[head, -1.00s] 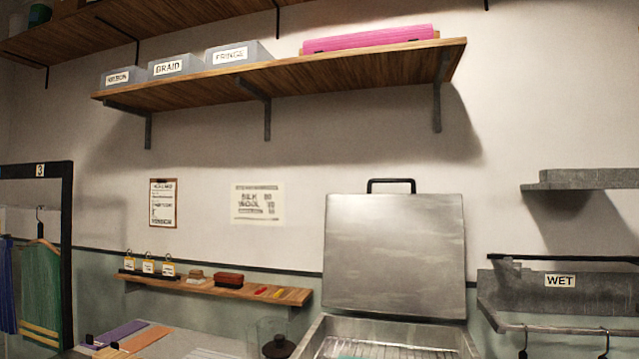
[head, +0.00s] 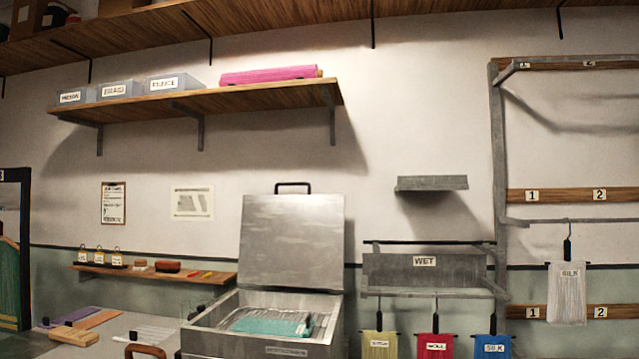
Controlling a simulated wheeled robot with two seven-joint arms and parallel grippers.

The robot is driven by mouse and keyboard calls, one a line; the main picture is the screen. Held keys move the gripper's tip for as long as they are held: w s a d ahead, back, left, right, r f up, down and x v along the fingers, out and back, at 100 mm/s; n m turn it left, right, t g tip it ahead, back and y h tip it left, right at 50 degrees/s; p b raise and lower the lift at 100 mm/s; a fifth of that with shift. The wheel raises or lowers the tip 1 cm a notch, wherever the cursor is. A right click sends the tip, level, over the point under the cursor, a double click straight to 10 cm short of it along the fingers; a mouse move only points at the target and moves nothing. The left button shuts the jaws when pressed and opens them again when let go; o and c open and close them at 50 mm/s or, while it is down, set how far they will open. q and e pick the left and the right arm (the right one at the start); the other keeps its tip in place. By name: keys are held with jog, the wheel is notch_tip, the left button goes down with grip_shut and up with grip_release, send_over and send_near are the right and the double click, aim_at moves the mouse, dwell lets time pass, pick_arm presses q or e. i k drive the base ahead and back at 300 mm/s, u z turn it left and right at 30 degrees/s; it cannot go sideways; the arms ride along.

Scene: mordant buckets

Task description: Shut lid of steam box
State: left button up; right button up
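The steam box is a metal box in the lower middle of the head view, with its front wall (head: 262,345) facing me. Its lid (head: 292,240) stands open and upright at the back, with a dark handle (head: 292,186) on the top edge. A teal folded cloth (head: 265,321) lies on the rack inside the box. Neither of my grippers is in view.
A table with wooden blocks (head: 75,334) and coloured strips lies left of the box. A rack marked WET (head: 425,262) is to the right, with yellow, red and blue cloths (head: 492,346) hanging below. A wooden shelf (head: 200,102) is above.

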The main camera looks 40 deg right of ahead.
aim_at(286, 241)
jog(key=z, duration=1.6)
